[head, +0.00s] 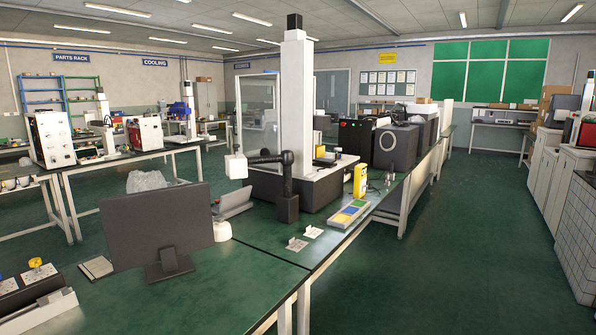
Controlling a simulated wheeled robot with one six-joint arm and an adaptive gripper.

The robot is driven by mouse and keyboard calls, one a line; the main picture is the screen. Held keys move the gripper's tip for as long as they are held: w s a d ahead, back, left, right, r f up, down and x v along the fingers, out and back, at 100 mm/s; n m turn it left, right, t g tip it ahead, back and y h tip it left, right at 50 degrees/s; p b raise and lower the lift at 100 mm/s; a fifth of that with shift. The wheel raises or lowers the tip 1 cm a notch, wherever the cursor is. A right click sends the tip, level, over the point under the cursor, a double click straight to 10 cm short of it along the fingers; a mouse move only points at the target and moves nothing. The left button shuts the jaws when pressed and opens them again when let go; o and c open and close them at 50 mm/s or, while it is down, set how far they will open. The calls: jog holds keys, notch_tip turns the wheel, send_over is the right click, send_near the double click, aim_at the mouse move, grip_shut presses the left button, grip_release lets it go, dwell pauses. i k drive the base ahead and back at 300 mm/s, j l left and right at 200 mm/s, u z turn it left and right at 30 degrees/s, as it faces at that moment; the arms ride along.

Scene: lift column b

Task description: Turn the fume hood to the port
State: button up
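No thing in the head view is clearly a fume hood. The nearest in look is a tall glass-panelled enclosure (257,112) behind the bench, left of a tall white column (296,95). The column partly hides its right side. I cannot make out a thing marked as a port. A black jointed arm (287,185) with a white end piece (236,166) stands in front of the column, and I cannot tell whose it is. No gripper fingers of mine show.
A green-topped bench (235,268) with a dark monitor (158,226) fills the near left. A yellow device (360,180) and dark machines (396,147) stand farther along it. Open green floor (440,262) lies on the right, bounded by white cabinets (560,185). More benches stand left.

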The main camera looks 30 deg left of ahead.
aim_at(236, 165)
jog(key=i+u, duration=0.1)
jog(key=i, duration=0.95)
jog(key=i+u, duration=0.3)
jog(key=i+l+u, duration=0.3)
jog(key=i, duration=0.15)
jog(key=i+u, duration=0.2)
jog(key=u, duration=0.2)
jog(key=i+j+u, duration=0.1)
jog(key=u, duration=0.35)
jog(key=i+l+u, duration=0.1)
jog(key=i+u, duration=0.15)
jog(key=u, duration=0.15)
jog(key=i+l+u, duration=0.1)
jog(key=u, duration=0.3)
jog(key=i+l, duration=0.05)
jog(key=i, duration=0.05)
